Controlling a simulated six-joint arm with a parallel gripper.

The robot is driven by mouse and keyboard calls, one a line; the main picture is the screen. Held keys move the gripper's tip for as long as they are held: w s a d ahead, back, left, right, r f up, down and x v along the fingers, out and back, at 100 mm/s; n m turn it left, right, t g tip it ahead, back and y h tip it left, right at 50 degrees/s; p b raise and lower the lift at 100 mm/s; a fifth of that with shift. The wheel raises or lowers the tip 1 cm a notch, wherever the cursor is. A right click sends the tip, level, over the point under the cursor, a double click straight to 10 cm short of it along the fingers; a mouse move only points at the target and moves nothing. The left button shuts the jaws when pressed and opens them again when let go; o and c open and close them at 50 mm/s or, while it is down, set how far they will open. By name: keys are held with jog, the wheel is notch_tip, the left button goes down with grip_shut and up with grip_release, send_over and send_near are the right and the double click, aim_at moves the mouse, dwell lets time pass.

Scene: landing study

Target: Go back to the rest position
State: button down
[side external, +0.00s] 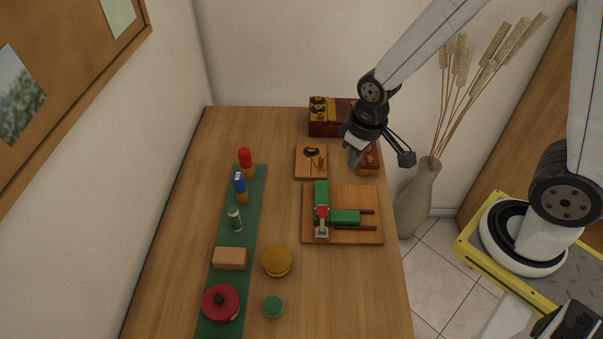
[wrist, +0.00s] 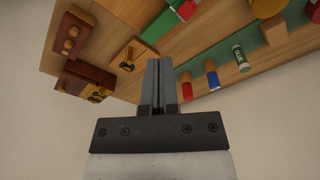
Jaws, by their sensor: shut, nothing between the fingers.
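My gripper (side external: 355,156) hangs in the air over the far right part of the wooden table (side external: 180,235), near a small wooden board (side external: 312,175) with a dark and yellow item on it. In the wrist view my gripper (wrist: 158,62) has its two grey fingers together and nothing between them. I cannot tell its exact height above the table from these frames.
A dark red-brown box (side external: 324,128) stands at the table's far edge. A wooden board with green blocks (side external: 345,216) lies below my gripper. A green runner (side external: 211,275) carries several items on the left. A vase (side external: 416,200) of dried stalks stands right of the table.

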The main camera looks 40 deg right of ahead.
jog(key=s+d+r+m+t, duration=0.1)
jog(key=s+d+r, duration=0.2)
jog(key=shift+s+d+r, duration=0.3)
jog(key=shift+s+d, duration=0.05)
jog(key=shift+s, duration=0.05)
